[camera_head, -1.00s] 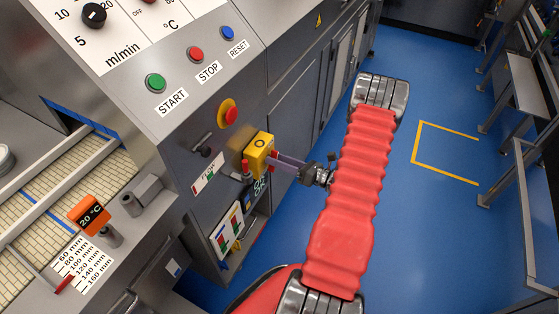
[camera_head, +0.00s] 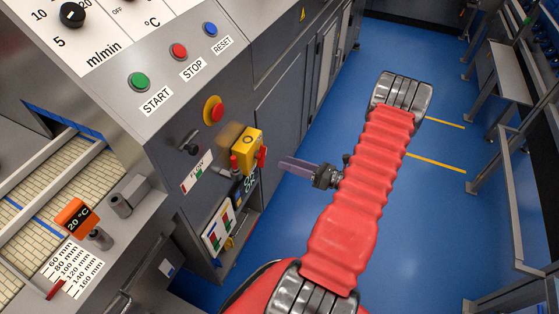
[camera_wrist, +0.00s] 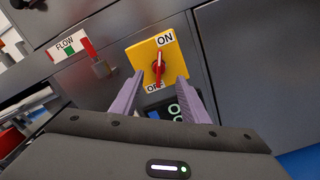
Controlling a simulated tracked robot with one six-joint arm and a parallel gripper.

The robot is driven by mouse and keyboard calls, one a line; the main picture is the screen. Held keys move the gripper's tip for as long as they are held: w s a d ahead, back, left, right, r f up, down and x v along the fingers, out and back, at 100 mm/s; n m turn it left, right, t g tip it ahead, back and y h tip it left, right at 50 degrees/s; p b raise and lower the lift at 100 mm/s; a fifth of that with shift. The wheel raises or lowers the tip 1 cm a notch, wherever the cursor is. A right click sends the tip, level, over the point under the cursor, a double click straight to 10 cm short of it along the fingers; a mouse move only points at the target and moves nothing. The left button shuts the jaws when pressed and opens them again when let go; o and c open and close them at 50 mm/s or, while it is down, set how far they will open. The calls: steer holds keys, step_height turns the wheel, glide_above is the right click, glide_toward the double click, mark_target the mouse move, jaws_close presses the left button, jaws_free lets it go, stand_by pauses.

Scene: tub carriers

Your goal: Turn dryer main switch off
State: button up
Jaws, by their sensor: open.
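The dryer main switch is a yellow box (camera_head: 246,143) with a red handle (camera_head: 262,156), on the front of the grey machine. In the wrist view its yellow plate (camera_wrist: 143,55) reads ON at the top and OFF at the bottom. The red handle (camera_wrist: 158,66) stands upright there, roughly along the ON–OFF line; I cannot tell which end is its pointer. My gripper (camera_head: 287,163) is open and empty, just right of the switch and apart from it. In the wrist view its two purple fingers (camera_wrist: 159,77) point at the switch, one either side of its lower part, partly covering a panel below.
A red emergency button (camera_head: 214,110) sits above the switch. A small red lever (camera_wrist: 93,57) stands close left of the switch. Blue floor (camera_head: 300,220) is clear to the right.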

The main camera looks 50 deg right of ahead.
steer(key=v, duration=0.5)
steer(key=shift+s, duration=0.1)
steer(key=shift+s+a+f+n, duration=0.15)
steer(key=shift+f+n, duration=0.1)
steer(key=shift+n, duration=0.25)
steer(key=x, duration=1.3)
steer(key=shift+w, duration=0.4)
steer(key=shift+a+f, duration=0.1)
